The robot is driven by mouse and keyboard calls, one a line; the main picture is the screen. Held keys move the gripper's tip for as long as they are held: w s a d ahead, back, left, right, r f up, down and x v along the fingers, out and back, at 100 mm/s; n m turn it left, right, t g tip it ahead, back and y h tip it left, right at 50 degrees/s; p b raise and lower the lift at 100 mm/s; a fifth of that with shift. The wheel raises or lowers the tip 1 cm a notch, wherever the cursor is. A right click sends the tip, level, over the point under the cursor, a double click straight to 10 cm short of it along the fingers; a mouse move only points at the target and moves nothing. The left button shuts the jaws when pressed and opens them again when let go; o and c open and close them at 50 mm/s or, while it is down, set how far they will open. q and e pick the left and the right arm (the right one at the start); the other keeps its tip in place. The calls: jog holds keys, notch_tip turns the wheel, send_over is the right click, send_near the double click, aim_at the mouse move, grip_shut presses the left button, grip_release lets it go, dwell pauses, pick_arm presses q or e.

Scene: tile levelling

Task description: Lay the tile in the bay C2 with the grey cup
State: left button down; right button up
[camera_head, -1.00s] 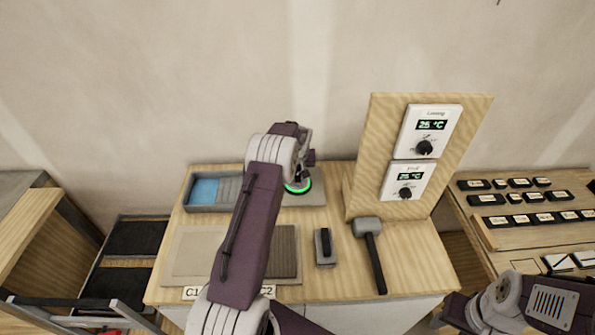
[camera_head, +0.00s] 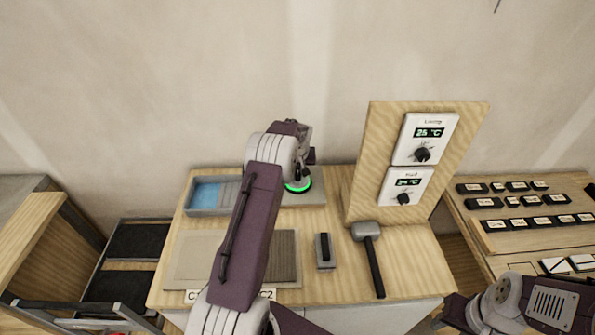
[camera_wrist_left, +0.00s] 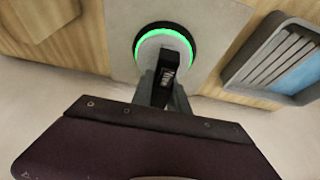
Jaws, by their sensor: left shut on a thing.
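My left gripper (camera_wrist_left: 165,82) is shut on the black handle of the grey cup (camera_wrist_left: 164,42). The cup is round, with a dark rim and a lit green ring; it also shows in the head view (camera_head: 298,187). It stands on a flat grey tile (camera_head: 315,193), which lies at the back of the bench and also shows in the wrist view (camera_wrist_left: 215,25). Bay C2 (camera_head: 285,258) has a ribbed brown bed and is partly hidden by my left arm. My right arm shows at the lower right, but its fingers are out of view.
Bay C1 (camera_head: 195,256) looks smooth. A tray (camera_head: 207,211) with blue water and slats stands back left. A grey block with a black handle (camera_head: 325,252) and a mallet (camera_head: 368,232) lie right of C2. A panel (camera_head: 360,185) with two dials stands behind the mallet.

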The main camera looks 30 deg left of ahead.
pick_arm(q)
jog(key=shift+w+r+p, duration=0.15)
jog(key=shift+r+p, duration=2)
jog(key=shift+r, duration=1.35)
jog(key=shift+f, duration=0.1)
jog(key=s+d+b, duration=0.2)
jog(key=s+b, duration=0.2)
jog(key=s, duration=1)
jog(key=s+d+b, duration=0.3)
jog(key=s+b, duration=0.1)
jog(key=s, duration=1.1)
jog(key=shift+w, duration=0.1)
jog(key=shift+f, duration=0.1)
